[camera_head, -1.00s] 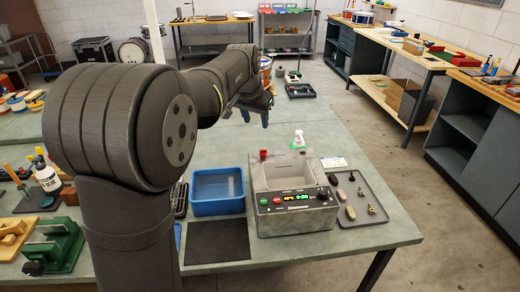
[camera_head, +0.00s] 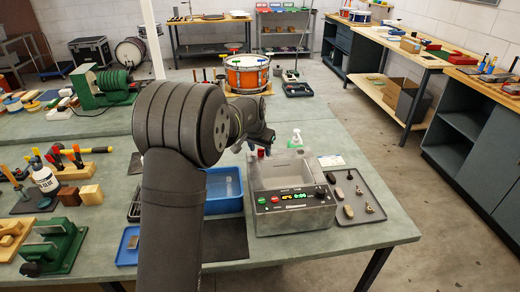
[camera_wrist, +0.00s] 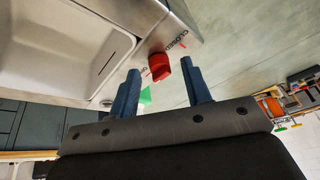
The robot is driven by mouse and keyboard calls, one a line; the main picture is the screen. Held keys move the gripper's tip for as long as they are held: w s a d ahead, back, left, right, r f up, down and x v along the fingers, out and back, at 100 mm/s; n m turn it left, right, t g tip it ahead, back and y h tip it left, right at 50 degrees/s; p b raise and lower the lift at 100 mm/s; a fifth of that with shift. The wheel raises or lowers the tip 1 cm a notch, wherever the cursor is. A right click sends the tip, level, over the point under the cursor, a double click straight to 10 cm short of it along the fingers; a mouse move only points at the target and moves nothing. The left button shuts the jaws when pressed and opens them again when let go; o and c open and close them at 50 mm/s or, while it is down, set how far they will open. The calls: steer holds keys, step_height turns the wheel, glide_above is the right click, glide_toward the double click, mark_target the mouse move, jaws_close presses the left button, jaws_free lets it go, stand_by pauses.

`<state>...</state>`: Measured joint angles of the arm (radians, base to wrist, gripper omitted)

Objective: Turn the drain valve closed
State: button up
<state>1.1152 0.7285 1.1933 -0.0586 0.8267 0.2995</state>
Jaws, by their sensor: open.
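The drain valve's red handle (camera_wrist: 159,67) shows in the wrist view at the corner of the steel tank unit (camera_wrist: 120,25). A CLOSED label with a red mark lies beside it, and another label is mostly hidden. I cannot tell which mark the handle points to. My gripper (camera_wrist: 160,72) is open, its two blue fingers on either side of the handle in the picture. I see no clear contact. In the head view, the red handle (camera_head: 261,153) is at the unit's back left corner, with my gripper (camera_head: 250,149) close to it, partly hidden by my arm.
A blue bin (camera_head: 224,207) stands left of the unit. A tray of small parts (camera_head: 373,196) lies on its right. An orange drum (camera_head: 247,74) sits farther back. The table's right front is clear.

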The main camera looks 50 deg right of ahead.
steer(key=shift+d+f, duration=0.1)
steer(key=shift+f, duration=0.15)
steer(key=c, duration=0.9)
steer(key=shift+c, duration=0.2)
